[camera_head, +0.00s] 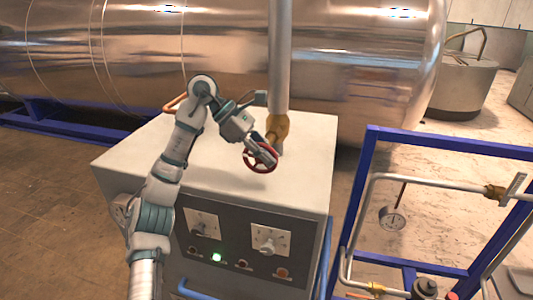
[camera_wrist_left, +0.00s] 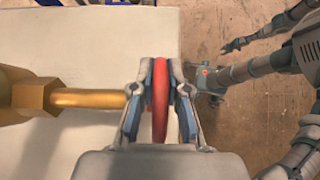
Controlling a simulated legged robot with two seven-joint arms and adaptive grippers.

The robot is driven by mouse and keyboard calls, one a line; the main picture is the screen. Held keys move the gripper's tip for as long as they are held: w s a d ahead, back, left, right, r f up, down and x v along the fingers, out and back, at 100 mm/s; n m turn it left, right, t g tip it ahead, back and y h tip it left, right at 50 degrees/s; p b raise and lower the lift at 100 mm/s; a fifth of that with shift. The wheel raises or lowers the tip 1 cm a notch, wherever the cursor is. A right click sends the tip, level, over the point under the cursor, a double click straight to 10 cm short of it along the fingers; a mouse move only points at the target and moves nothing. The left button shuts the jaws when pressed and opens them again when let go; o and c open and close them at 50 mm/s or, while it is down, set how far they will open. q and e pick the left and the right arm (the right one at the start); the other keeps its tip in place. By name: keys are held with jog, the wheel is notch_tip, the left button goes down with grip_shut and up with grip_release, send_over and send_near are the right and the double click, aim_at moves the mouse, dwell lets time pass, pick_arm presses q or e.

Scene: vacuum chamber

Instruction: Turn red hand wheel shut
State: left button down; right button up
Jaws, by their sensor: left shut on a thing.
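The red hand wheel (camera_head: 260,158) sits on a brass valve (camera_head: 277,130) at the foot of a vertical grey pipe, above the white cabinet top. My left gripper (camera_head: 266,156) is at the wheel, its fingers on the rim. In the left wrist view the red wheel (camera_wrist_left: 160,98) shows edge-on between the two fingers of my left gripper (camera_wrist_left: 160,80), which is shut on it. The brass valve stem (camera_wrist_left: 90,99) runs in from the left to the wheel. My right gripper is not in the head view; an arm with a gripper (camera_wrist_left: 235,45) shows at the right of the wrist view.
The white cabinet (camera_head: 130,165) has a dark front panel with knobs and a green light (camera_head: 217,257). A large shiny tank (camera_head: 350,75) stands behind. A blue frame (camera_head: 365,185) with pipes and a gauge (camera_head: 392,218) stands at the right.

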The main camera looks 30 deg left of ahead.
pick_arm(q)
jog(key=y, duration=0.2)
jog(key=g+y, duration=0.1)
jog(key=y, duration=0.1)
jog(key=shift+d+f+y, duration=0.15)
jog(key=shift+y, duration=0.15)
jog(key=y, duration=0.1)
jog(key=g+y, duration=0.1)
jog(key=y, duration=0.1)
jog(key=shift+d+f+y, duration=0.1)
jog(key=shift+f+y, duration=0.2)
jog(key=shift+f, duration=0.05)
jog(key=y, duration=0.3)
jog(key=shift+f+g, duration=0.4)
jog(key=shift+a+f+g+y, duration=0.1)
jog(key=shift+f+g+y, duration=0.1)
jog(key=shift+y, duration=0.7)
jog(key=shift+a+f+g+y, duration=0.1)
jog(key=shift+f+g+y, duration=0.1)
jog(key=shift+y, duration=0.7)
jog(key=c, duration=1.4)
grip_release()
jog(key=shift+o, duration=1.2)
jog(key=shift+w+f, duration=0.1)
jog(key=shift+w, duration=0.05)
